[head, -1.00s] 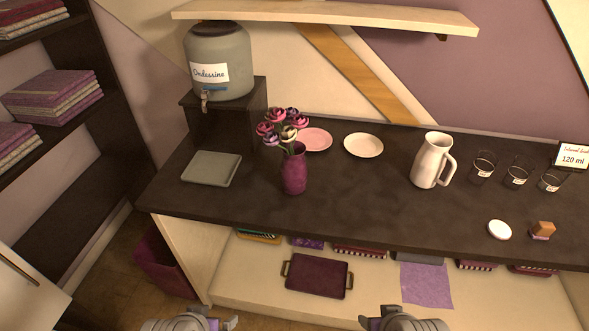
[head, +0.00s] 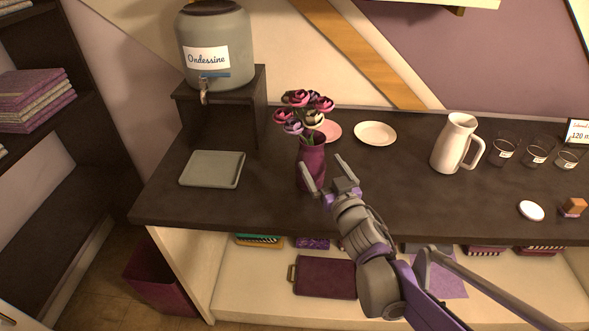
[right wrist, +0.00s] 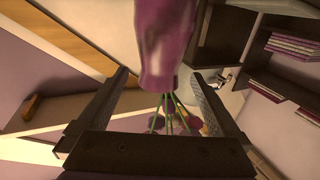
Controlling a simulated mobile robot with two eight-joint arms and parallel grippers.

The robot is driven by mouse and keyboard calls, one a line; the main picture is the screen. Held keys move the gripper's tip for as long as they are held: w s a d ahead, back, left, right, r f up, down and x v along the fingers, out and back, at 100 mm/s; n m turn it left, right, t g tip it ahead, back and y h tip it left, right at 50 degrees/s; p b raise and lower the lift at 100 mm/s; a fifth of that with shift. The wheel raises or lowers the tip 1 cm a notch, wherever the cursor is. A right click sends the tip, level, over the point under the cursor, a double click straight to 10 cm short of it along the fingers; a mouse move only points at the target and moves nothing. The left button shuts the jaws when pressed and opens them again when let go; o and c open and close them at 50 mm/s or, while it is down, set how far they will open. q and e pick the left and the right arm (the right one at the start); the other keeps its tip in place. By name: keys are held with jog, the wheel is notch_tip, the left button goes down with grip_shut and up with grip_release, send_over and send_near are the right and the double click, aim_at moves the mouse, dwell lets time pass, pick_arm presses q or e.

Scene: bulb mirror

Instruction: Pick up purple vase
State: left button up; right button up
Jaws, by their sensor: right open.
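The purple vase (head: 313,155) stands upright on the dark counter and holds pink, purple and pale flowers (head: 305,108). My right gripper (head: 320,162) is open at the vase's front right, its two fingers pointing toward the vase. The lower part of the vase is partly hidden by a finger. In the right wrist view the vase (right wrist: 166,45) appears upside down, in line with the gap between the open fingers (right wrist: 158,82). I cannot tell whether a finger touches it. My left gripper is not in view.
A grey square tray (head: 212,169) lies left of the vase on the counter (head: 250,207). A pink plate (head: 328,131) and a cream plate (head: 375,133) lie behind. A white pitcher (head: 452,145) and several glasses stand right. A dispenser (head: 214,45) stands on a raised block.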

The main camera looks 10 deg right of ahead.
aim_at(318, 157)
jog(key=w, duration=0.4)
jog(key=shift+w+a, duration=0.15)
jog(key=shift+w, duration=0.2)
jog(key=w, duration=0.3)
jog(key=w+a, duration=0.1)
jog(key=w, duration=0.1)
jog(key=shift+w+f, duration=0.2)
jog(key=shift+w, duration=0.15)
jog(key=shift+s, duration=0.1)
grip_shut()
